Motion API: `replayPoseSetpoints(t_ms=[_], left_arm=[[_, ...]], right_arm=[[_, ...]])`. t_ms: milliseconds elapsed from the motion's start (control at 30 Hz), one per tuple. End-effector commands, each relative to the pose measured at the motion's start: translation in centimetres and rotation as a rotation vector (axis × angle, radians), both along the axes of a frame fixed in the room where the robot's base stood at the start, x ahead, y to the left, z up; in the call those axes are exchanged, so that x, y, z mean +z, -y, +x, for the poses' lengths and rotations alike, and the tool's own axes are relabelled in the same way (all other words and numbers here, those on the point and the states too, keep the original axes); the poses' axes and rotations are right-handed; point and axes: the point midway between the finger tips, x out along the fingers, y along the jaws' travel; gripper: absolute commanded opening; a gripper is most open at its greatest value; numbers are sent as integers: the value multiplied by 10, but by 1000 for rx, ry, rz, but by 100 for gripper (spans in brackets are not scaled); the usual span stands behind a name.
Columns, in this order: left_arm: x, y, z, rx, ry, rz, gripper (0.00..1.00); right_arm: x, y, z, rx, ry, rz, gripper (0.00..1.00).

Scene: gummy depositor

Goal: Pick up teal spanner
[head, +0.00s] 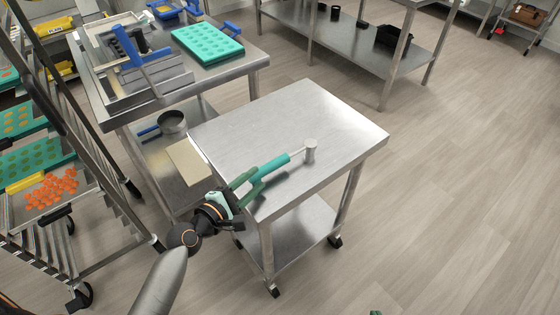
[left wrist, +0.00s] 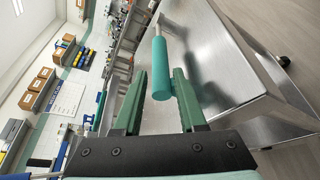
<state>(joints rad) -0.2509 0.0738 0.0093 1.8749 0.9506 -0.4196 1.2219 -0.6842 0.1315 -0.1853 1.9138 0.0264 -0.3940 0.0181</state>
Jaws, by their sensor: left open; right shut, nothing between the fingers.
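The teal spanner (head: 272,166) is at the front part of the small steel cart top (head: 290,125). It has a teal handle, a thin metal shaft and a grey cylindrical head. Its handle points toward my left gripper (head: 247,186), with a dark shadow or reflection below. In the left wrist view, the handle's near end (left wrist: 161,80) shows between the two green fingers of my left gripper (left wrist: 157,95). The fingers are open, with gaps beside the handle. Only a small green tip of my right gripper (head: 375,312) shows at the bottom edge; it is shut and empty.
A steel table (head: 110,115) at the back left holds a teal mould tray (head: 207,43) and a blue-handled frame. A pan (head: 172,122) sits on its lower shelf. A tray rack (head: 60,220) stands at left. The cart top behind the spanner is clear; floor is free at right.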

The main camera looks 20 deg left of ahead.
Motion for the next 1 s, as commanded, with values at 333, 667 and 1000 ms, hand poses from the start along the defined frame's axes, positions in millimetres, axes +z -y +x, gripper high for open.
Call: replayPoseSetpoints(t_ms=[333,667,1000], left_arm=[[-6,10,27,-1,0,0,41],[-16,24,68,0,0,1,41],[-17,25,71,0,-1,1,36]], right_arm=[[-1,0,1,0,2,0,0],[-5,0,3,0,5,0,0],[-5,1,3,-1,5,-1,0]])
